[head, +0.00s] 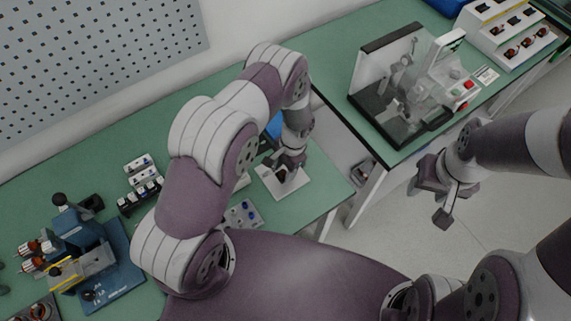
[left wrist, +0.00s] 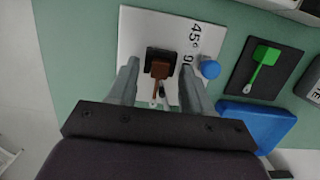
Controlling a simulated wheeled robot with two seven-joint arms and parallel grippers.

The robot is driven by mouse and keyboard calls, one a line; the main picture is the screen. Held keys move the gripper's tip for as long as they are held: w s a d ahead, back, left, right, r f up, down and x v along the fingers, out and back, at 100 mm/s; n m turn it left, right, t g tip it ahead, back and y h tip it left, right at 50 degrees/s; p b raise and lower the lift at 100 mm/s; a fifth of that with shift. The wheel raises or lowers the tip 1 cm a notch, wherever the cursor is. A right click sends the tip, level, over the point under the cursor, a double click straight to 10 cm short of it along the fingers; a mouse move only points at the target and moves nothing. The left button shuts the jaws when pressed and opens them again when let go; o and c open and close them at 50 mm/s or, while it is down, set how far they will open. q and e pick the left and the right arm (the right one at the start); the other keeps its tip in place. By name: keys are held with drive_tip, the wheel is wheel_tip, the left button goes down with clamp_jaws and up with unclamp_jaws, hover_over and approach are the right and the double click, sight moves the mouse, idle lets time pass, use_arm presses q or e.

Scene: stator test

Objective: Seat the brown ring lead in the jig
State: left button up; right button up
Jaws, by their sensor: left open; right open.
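In the left wrist view the brown ring lead (left wrist: 161,69) lies at a small black block of the jig, its thin pale end pointing toward my wrist. The black block (left wrist: 152,53) sits on a white plate (left wrist: 133,24) printed with angle marks. I cannot tell how deep the lead sits in the block. My left gripper (left wrist: 159,72) is open, its fingers on either side of the lead with gaps. In the head view my left gripper (head: 288,168) is over the white plate (head: 299,183), hiding the lead. My right gripper (head: 440,199) is open and empty above the floor.
A green lead (left wrist: 265,56) lies on a black pad right of the plate. A blue knob (left wrist: 209,69) and a blue tray (left wrist: 262,111) are close by. A clear-covered test machine (head: 400,90) stands on the right bench. A blue fixture (head: 120,262) is at lower left.

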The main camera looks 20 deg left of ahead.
use_arm(q)
wheel_tip(320, 180, up, 12)
drive_tip(key=w+d+b, duration=0.1)
drive_tip(key=w+b, duration=0.1)
drive_tip(key=b, duration=0.1)
drive_tip(key=shift+d+r, duration=0.2)
drive_tip(key=shift+d, duration=0.15)
idle(1.1)
